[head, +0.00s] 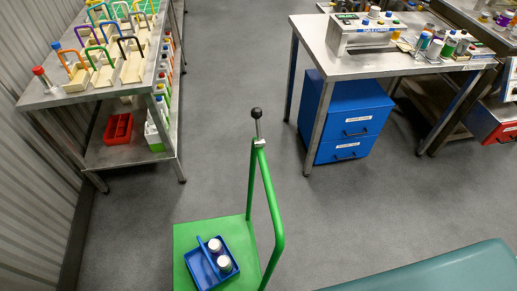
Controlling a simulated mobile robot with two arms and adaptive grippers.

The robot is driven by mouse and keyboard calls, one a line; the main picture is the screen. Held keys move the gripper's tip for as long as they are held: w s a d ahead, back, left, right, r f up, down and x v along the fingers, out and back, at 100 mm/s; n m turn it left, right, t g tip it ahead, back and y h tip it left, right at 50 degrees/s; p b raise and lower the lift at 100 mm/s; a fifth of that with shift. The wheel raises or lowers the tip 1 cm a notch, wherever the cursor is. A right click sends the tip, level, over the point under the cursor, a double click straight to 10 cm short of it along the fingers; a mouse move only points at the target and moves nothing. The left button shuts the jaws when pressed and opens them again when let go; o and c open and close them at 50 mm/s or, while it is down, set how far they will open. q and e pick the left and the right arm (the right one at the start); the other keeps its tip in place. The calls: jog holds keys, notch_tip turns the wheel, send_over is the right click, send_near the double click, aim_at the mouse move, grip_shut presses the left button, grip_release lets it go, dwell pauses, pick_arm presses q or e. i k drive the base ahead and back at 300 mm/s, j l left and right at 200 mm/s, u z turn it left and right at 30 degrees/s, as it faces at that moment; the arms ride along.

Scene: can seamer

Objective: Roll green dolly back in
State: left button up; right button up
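The green dolly (191,236) stands on the grey floor at the bottom middle of the head view. Its green tubular handle (272,205) rises on its right side, with a black knob (257,113) on a short metal post at the top. A blue tray (203,270) with a carrying bar sits on the dolly deck and holds two white-lidded cans (215,245). The dolly's lower edge is cut off by the frame, and its wheels are hidden. Neither of my grippers is in view.
A metal table (60,98) with colored-handled carriers stands at the left, a red bin (118,129) on its lower shelf. Another metal table (345,66) stands at the right, a blue drawer cabinet (352,115) beneath. Floor (225,75) between them is clear. A teal surface (450,275) fills the bottom right.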

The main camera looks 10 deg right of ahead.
aim_at(237, 232)
jog(key=k+l+u, duration=0.15)
jog(key=l, duration=0.25)
jog(key=k+l+u, duration=0.2)
jog(key=l, duration=0.25)
jog(key=k+l+u, duration=0.15)
jog(key=l, duration=0.25)
